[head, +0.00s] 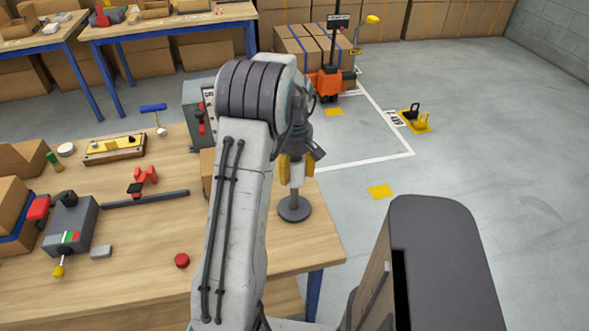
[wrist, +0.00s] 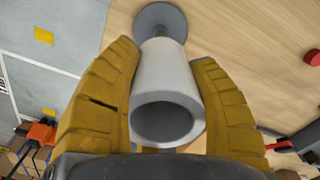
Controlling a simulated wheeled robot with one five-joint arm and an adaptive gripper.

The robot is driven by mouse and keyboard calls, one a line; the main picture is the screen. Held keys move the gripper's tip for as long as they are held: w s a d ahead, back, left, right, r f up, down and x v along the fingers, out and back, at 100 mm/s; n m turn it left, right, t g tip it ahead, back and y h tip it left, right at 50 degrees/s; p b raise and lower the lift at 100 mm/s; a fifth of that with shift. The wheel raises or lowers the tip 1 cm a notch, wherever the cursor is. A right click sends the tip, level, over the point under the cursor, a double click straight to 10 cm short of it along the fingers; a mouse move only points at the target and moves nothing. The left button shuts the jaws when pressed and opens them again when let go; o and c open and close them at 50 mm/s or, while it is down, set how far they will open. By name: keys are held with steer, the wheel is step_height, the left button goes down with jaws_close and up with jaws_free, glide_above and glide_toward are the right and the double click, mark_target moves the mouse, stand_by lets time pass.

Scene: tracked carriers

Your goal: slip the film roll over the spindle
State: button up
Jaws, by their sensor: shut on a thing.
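The film roll (wrist: 165,85) is a pale grey hollow cylinder. My gripper (wrist: 160,60) is shut on it, one yellow finger on each side, with its open near end facing the wrist camera. In the head view the roll (head: 297,174) shows as a light strip between the fingers of my gripper (head: 292,178). The spindle (head: 294,209) has a round dark grey base near the table's right edge, below the roll. In the wrist view the spindle's base (wrist: 160,18) lies beyond the roll's far end.
The wooden table (head: 130,290) has a red button (head: 182,260), a grey box (head: 70,222), a dark bar (head: 145,199) and a grey device (head: 197,105) behind my arm. A cardboard box partly shows behind my arm.

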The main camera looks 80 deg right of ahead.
steer(key=shift+f+b, duration=2.3)
steer(key=shift+f, duration=0.8)
stand_by(1.2)
steer(key=o, duration=1.6)
steer(key=shift+r, duration=0.15)
steer(key=shift+r+p, duration=4.7)
steer(key=shift+r, duration=1.2)
